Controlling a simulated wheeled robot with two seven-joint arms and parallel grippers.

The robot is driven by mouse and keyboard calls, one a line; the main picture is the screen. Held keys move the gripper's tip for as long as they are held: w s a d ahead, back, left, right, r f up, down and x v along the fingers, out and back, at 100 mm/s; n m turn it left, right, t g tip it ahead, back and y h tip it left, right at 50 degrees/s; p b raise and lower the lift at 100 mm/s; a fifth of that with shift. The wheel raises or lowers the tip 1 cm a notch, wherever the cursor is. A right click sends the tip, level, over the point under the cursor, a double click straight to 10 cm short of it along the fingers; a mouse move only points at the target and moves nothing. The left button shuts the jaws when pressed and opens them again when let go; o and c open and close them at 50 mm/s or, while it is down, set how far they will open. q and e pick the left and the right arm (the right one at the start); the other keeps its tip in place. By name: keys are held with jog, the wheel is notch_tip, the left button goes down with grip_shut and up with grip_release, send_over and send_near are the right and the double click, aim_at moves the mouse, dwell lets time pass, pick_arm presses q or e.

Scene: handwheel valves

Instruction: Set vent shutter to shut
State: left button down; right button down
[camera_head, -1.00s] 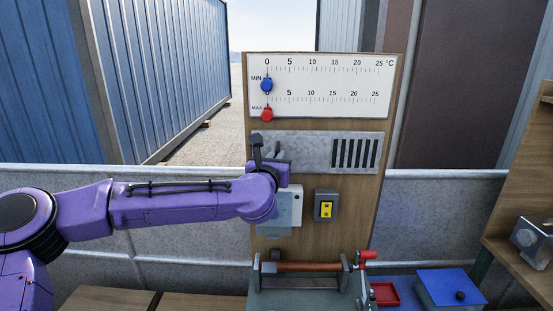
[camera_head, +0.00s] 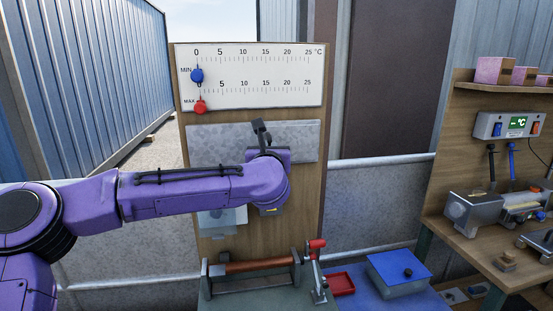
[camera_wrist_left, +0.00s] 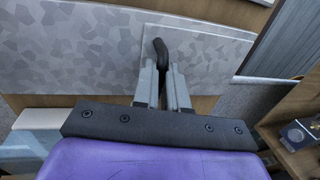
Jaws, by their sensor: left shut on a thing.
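The vent shutter (camera_head: 225,142) is a speckled grey metal plate on the wooden board, with a black handle (camera_head: 260,128) standing out from it. No dark vent slots show now; the right part of the vent is plain grey. My left gripper (camera_wrist_left: 163,78) is shut on the handle, its two grey fingers on either side of the black grip in the left wrist view. In the head view my purple left arm hides most of this gripper and the plate's lower edge. My right gripper is not in view.
Above is a scale panel (camera_head: 262,75) with a blue slider (camera_head: 197,75) and a red slider (camera_head: 200,106). Below stand a fixture with a brown bar (camera_head: 258,265), a red tray (camera_head: 340,284) and a blue-lidded box (camera_head: 398,270). A cluttered wooden bench (camera_head: 480,252) is at right.

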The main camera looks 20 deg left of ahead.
pick_arm(q)
jog(key=shift+r, duration=0.1)
jog(key=shift+d, duration=0.1)
jog(key=c, duration=1.2)
grip_release()
jog(key=shift+w, duration=0.1)
jog(key=shift+w+d, duration=0.1)
jog(key=shift+d, duration=0.1)
jog(key=b+v, duration=0.4)
jog(key=v, duration=0.6)
jog(key=shift+s, duration=0.3)
